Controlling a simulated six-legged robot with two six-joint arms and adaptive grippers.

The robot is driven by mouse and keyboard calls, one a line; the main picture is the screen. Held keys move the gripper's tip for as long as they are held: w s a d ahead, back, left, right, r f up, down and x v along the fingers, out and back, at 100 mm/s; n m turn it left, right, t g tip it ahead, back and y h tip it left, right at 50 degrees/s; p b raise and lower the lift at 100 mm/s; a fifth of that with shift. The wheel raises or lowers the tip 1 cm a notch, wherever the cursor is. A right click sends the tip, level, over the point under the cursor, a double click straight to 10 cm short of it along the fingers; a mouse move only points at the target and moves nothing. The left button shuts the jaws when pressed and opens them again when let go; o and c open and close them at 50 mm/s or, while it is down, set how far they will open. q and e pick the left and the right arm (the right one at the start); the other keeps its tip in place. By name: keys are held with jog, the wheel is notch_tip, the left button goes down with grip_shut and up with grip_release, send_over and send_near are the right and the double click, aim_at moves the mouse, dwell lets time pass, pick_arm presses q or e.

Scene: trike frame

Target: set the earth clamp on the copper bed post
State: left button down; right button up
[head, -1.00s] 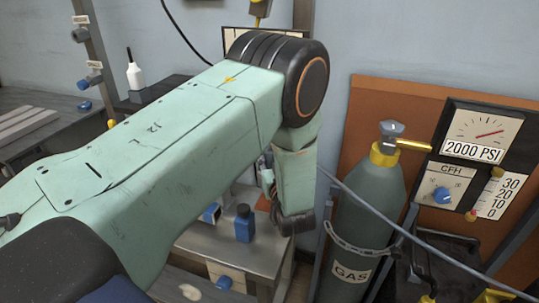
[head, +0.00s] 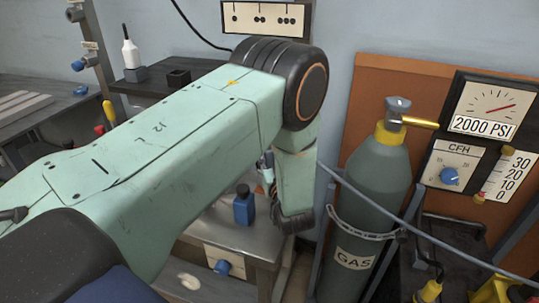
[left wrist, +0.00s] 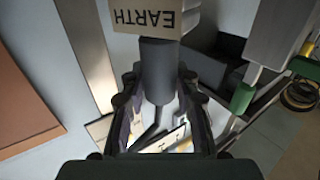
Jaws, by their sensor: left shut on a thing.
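In the left wrist view my left gripper (left wrist: 158,82) is shut on a dark grey round handle (left wrist: 160,58). The handle joins a pale block marked EARTH (left wrist: 155,17), which reads upside down at the top of that view; together they look like the earth clamp. In the head view my left arm crosses from the left and bends down, and its gripper is hidden behind the forearm. I cannot make out the copper bed post in either view. My right gripper is in neither view.
In the head view a grey metal bench (head: 235,240) with a blue bottle (head: 244,207) stands below my arm. A gas cylinder (head: 365,185) stands to the right, before an orange board with gauges (head: 487,108). A white bottle (head: 131,54) stands at left.

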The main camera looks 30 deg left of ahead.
pick_arm(q)
jog(key=shift+f, duration=0.25)
dwell(0.4)
jog(key=c, duration=0.9)
grip_release()
jog(key=shift+f, duration=0.1)
jog(key=v, duration=0.7)
jog(key=shift+s+d, duration=0.15)
jog(key=shift+d, duration=0.1)
